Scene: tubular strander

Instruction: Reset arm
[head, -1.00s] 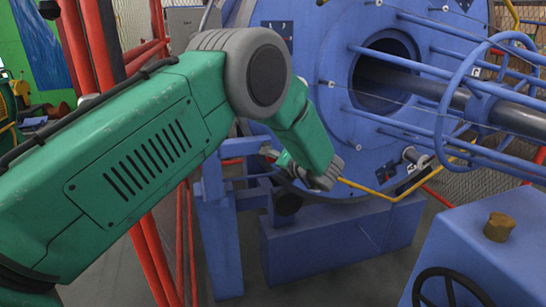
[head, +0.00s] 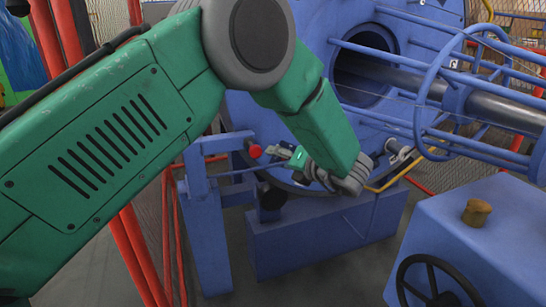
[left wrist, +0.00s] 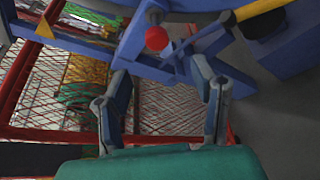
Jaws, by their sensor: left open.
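My green left arm (head: 90,135) reaches in from the left in the head view. My left gripper (head: 292,158) is near the lower left of the blue strander (head: 235,110), partly hidden by its own wrist. In the left wrist view the two fingers of my left gripper (left wrist: 163,100) are spread wide with nothing between them. A red round knob (head: 255,151) on the blue frame is just left of the gripper; in the left wrist view the knob (left wrist: 157,38) lies beyond the fingertips, apart from them. My right gripper is not in view.
A yellow bent rod (head: 400,175) runs close to the right of the gripper. A blue box with a black handwheel (head: 440,280) stands at the lower right. Red fence posts (head: 140,255) stand behind my arm. Grey floor shows between the machine parts.

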